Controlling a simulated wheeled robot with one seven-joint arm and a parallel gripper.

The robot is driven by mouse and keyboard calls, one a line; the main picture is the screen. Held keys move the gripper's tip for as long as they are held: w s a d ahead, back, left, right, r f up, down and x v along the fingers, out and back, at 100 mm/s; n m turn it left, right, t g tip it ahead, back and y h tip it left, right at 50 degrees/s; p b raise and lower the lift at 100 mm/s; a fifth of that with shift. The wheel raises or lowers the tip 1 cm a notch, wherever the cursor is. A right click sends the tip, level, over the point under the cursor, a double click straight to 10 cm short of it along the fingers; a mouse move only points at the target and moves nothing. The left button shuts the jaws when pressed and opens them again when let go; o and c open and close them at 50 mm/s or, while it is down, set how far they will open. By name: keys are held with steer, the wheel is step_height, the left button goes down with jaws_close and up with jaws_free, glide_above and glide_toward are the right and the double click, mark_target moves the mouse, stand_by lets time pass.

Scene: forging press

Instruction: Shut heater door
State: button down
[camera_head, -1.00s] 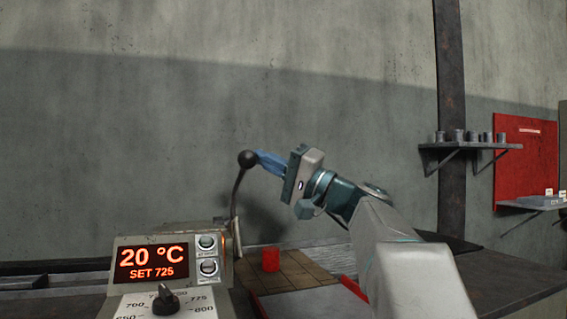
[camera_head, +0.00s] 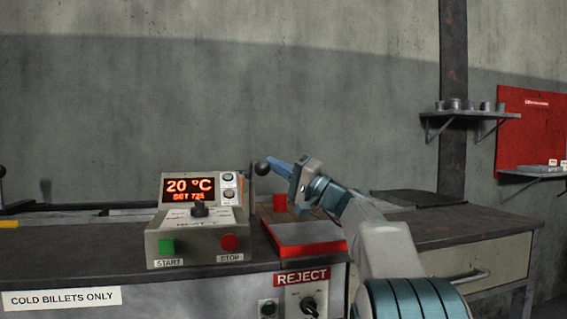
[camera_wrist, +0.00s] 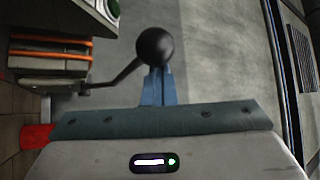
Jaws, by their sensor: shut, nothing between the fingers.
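The heater's lever ends in a black ball knob (camera_head: 261,168), just right of the control box (camera_head: 197,235) that reads 20 °C. My gripper (camera_head: 271,161) is shut and empty, with its blue fingertips at the right side of the knob. In the wrist view the knob (camera_wrist: 155,47) stands directly in front of my shut fingers (camera_wrist: 158,75) and hides their tips. I cannot tell whether they touch. The lever's bent arm runs left to a housing with orange glowing bars (camera_wrist: 50,48). The heater door itself is not clearly seen.
A REJECT panel (camera_head: 301,279) is on the bench front. A drawer bench (camera_head: 455,250) lies to the right. Wall shelves (camera_head: 470,113) are farther back.

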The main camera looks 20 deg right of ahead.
steer(key=shift+f, duration=0.35)
